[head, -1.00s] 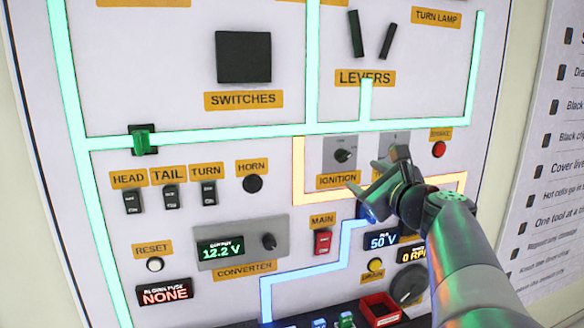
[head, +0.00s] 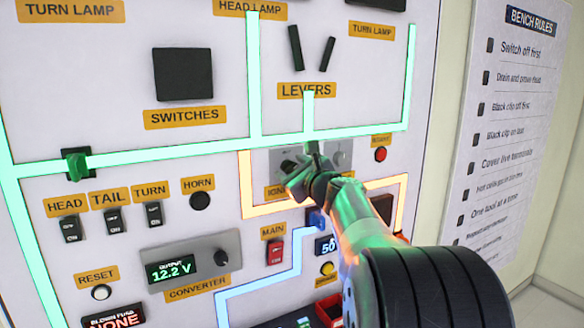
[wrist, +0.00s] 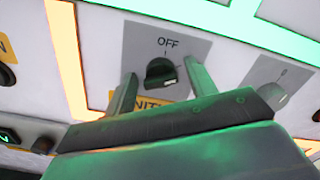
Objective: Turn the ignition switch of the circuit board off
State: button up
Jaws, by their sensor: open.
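The ignition switch is a black rotary knob (wrist: 161,72) on a grey plate (wrist: 140,38) in the wrist view. Its pale pointer mark is toward the lower right, away from the OFF label above it. My gripper (wrist: 160,68) is open, with one finger to each side of the knob; I cannot tell whether either touches it. In the head view my gripper (head: 301,160) is in front of the ignition plate (head: 280,155) and partly covers the knob and the IGNITION label.
A second grey plate with a knob (wrist: 280,92) is close to the right in the wrist view. A red button (head: 380,154) is farther right in the head view. The red MAIN switch (head: 275,252) and converter panel (head: 192,262) are lower left.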

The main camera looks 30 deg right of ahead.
jog(key=shift+c, duration=0.3)
jog(key=c, duration=0.8)
jog(key=shift+c, duration=0.2)
